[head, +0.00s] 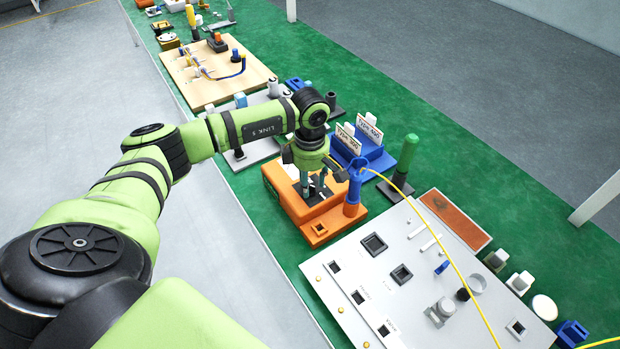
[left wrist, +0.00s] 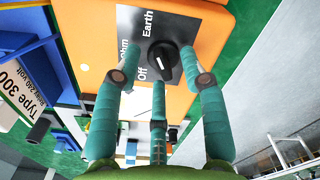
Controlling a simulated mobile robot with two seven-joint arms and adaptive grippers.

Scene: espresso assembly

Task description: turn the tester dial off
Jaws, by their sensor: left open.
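The orange tester (head: 289,199) stands on the green bench, below my left gripper (head: 317,186). In the left wrist view its black dial (left wrist: 163,62) sits on a dark plate (left wrist: 182,28) with the words "Earth", "Ohm" and "Off". A small white mark shows on the dial; which word it points to is not clear. The teal fingers of my left gripper (left wrist: 159,68) are open, with one on each side of the dial and a third below it. Whether they touch it I cannot tell. In the head view the gripper hides the dial. My right gripper is not in view.
A blue holder with "Type 300" cards (head: 366,152) stands close behind the tester. A blue-handled probe (head: 353,190) with a yellow cable stands at its right. A grey panel (head: 345,262) lies to the right. A wooden board (head: 200,92) lies further back.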

